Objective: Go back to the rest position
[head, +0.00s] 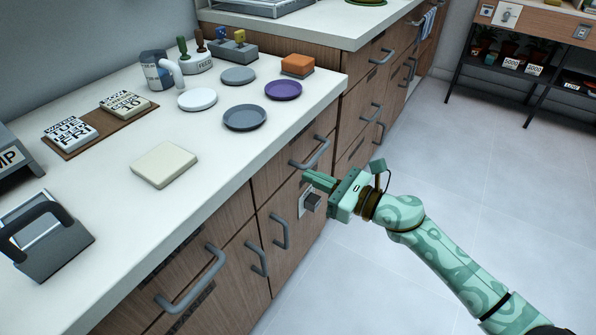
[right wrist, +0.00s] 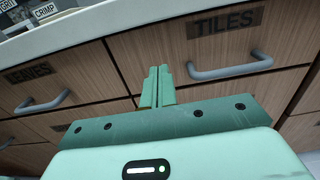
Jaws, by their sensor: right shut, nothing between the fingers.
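My right gripper (head: 308,180) is at the front of the wooden drawers, beside the counter edge, with its arm coming in from the lower right. Its green fingers are together and empty. In the right wrist view the closed fingers (right wrist: 157,88) point at the cabinet front, between two drawer handles. A grey handle (head: 311,153) is just above the fingers in the head view; whether they touch it I cannot tell. A grey box-like fitting (head: 312,202) shows just below the gripper. My left gripper is not in view.
The white counter (head: 215,180) holds plates, a cream tile (head: 165,164), a purple dish (head: 283,90), an orange-topped block (head: 298,65) and a dark stand (head: 50,240). Drawer handles (head: 195,280) stick out along the front. The grey floor (head: 460,170) to the right is clear up to a shelf (head: 530,60).

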